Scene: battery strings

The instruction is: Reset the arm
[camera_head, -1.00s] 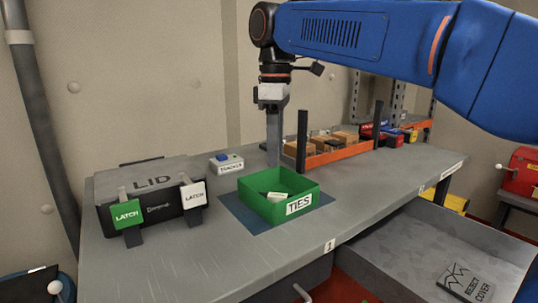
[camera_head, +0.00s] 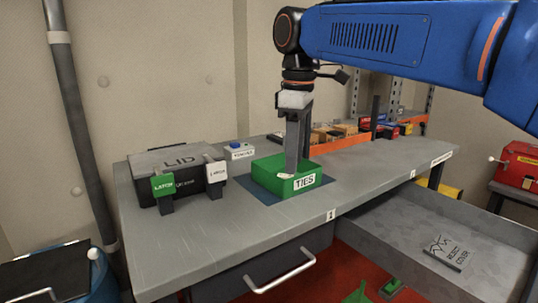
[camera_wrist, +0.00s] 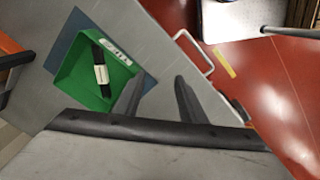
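My gripper (camera_head: 297,168) hangs pointing down from my blue arm, with its fingers overlapping the green TIES bin (camera_head: 305,182) in the head view. In the wrist view, the two dark fingers of my gripper (camera_wrist: 157,85) stand apart with nothing between them. The green bin (camera_wrist: 74,87) lies to their left there. In it is a bundle of black ties (camera_wrist: 99,68) with a pale band. In the head view the fingers partly hide the bin's contents.
A dark case marked LID (camera_head: 178,160) with two latches stands left on the grey bench (camera_head: 225,232). A tracker box (camera_head: 240,150) and an orange-edged rack (camera_head: 340,143) are behind. An open drawer (camera_head: 385,228) holding a reject cover (camera_head: 449,252) juts out at right.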

